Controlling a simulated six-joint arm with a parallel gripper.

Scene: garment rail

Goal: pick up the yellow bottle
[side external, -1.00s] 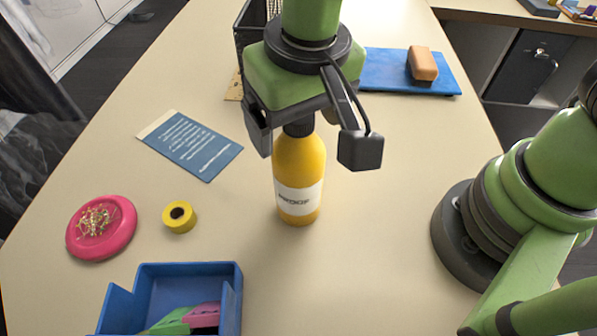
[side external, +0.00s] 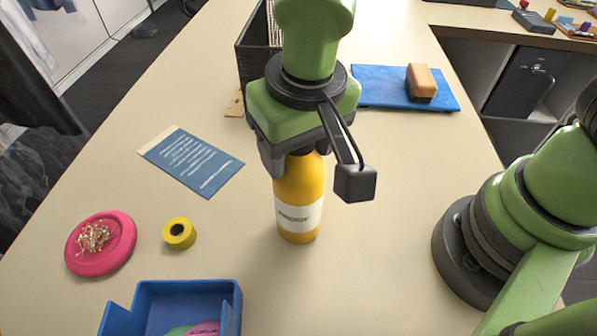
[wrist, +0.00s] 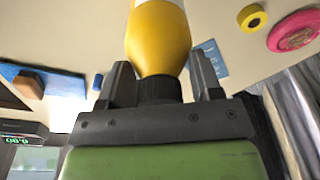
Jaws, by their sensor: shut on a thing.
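The yellow bottle (side external: 299,191) with a black cap and a white label stands upright on the table in the side view. My gripper (side external: 314,167) is above it, pointing down, with its fingers around the bottle's top. The gripper is shut on the bottle. In the wrist view, the bottle (wrist: 158,38) and its dark cap sit between the two fingers (wrist: 163,85). In the side view the cap is hidden by the gripper. The bottle's base looks to be on the table.
A blue tray (side external: 229,296) with coloured items, a yellow tape roll (side external: 165,234) and a pink dish of pins (side external: 118,256) lie in front and left. A blue card (side external: 196,164) lies left. A dark bin (side external: 247,62) and a blue mat (side external: 381,87) with a brown block (side external: 420,79) are behind.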

